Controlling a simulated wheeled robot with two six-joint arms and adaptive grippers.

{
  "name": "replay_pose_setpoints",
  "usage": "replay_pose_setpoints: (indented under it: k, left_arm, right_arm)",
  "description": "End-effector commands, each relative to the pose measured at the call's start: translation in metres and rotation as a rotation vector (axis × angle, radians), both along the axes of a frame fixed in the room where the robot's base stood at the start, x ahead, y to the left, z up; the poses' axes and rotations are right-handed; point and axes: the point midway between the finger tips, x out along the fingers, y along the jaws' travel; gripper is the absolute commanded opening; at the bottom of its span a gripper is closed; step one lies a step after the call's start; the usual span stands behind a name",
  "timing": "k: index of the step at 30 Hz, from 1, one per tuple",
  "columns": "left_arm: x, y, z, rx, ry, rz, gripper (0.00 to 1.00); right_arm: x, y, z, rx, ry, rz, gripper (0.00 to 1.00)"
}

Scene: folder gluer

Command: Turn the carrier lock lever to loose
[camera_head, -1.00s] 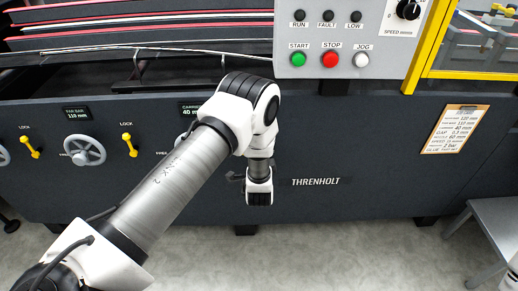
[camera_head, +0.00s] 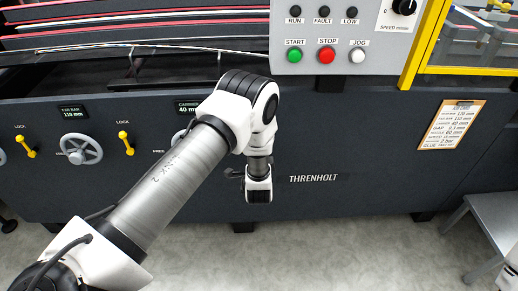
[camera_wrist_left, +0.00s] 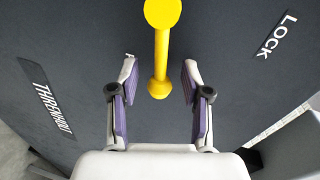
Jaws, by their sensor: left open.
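In the left wrist view a yellow lever (camera_wrist_left: 161,45) with a round knob at each end stands out from the dark panel, the larger knob at the top edge. A LOCK label (camera_wrist_left: 277,36) is to its right. My left gripper (camera_wrist_left: 160,70) is open, with one finger on each side of the lever's lower part and a gap on both sides. In the head view my left arm hides this lever, and the fingers are mostly hidden behind my wrist. The CARRIER display (camera_head: 188,107) reads 40 mm. My right gripper is not in view.
Two other yellow levers (camera_head: 125,143) (camera_head: 25,145) and a handwheel (camera_head: 82,150) are on the panel at left. A control box (camera_head: 340,30) with START, STOP and JOG buttons overhangs above. A clipboard sheet (camera_head: 451,125) and grey table (camera_head: 488,222) are at right.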

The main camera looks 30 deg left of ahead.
Motion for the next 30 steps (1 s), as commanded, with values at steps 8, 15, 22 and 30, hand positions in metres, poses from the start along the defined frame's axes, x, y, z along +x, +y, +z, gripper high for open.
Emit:
replay_pose_setpoints:
  k: [8,15,22,30]
  left_arm:
    - [-0.033,-0.021,0.007,0.002,0.005,-0.005,0.48]
    - [-0.084,-0.05,0.018,0.002,0.004,-0.006,0.48]
    - [-0.102,-0.059,0.023,0.002,0.0,-0.002,0.48]
    - [-0.102,-0.059,0.023,0.001,0.0,-0.002,0.48]
  right_arm:
    - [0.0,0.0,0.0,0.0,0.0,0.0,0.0]
    - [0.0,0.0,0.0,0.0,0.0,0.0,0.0]
    - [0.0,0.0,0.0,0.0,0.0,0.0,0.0]
    - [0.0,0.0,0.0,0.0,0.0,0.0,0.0]
